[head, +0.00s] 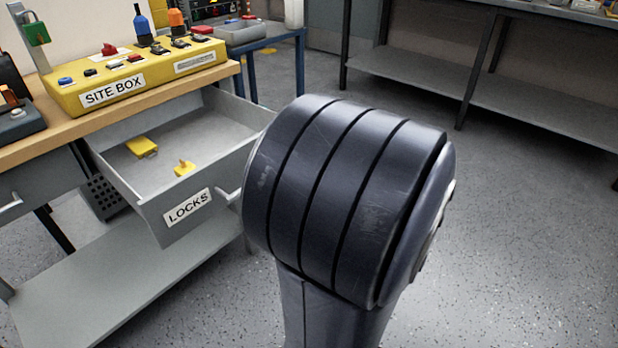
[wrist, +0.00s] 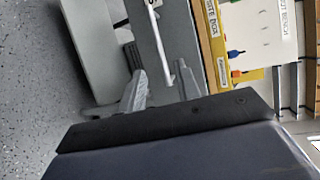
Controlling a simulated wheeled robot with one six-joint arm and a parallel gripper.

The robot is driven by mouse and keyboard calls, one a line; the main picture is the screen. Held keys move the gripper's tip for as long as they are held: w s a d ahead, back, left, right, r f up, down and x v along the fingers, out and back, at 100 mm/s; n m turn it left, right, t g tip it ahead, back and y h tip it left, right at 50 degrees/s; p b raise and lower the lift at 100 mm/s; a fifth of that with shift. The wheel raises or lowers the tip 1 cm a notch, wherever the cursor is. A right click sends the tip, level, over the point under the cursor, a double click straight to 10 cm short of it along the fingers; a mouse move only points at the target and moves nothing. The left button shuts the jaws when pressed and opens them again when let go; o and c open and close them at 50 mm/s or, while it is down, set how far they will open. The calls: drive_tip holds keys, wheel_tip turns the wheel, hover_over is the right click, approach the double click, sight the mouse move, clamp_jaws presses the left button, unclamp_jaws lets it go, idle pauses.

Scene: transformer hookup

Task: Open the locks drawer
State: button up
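The locks drawer (head: 168,190), grey with a "LOCKS" label, is pulled out from under the bench. A yellow padlock (head: 142,147) and a smaller yellow piece (head: 184,168) lie inside it. Its pale handle (head: 229,196) is partly hidden by my arm in the head view. In the wrist view the handle bar (wrist: 160,40) runs down toward the space between my fingers. My gripper (wrist: 162,78) has its two fingers apart, one on each side of the bar's lower end. Contact with the handle cannot be told. My arm hides the gripper in the head view.
A yellow site box (head: 140,78) stands on the wooden bench top (head: 50,135) above the drawer. A lower grey shelf (head: 110,285) lies beneath. A second drawer (head: 40,190) is at left. Open floor (head: 530,250) lies to the right, before a far grey shelf unit (head: 420,72).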

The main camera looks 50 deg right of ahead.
drive_tip(key=shift+v, duration=1.05)
drive_tip(key=shift+b+x, duration=1.3)
drive_tip(key=shift+x, duration=4.25)
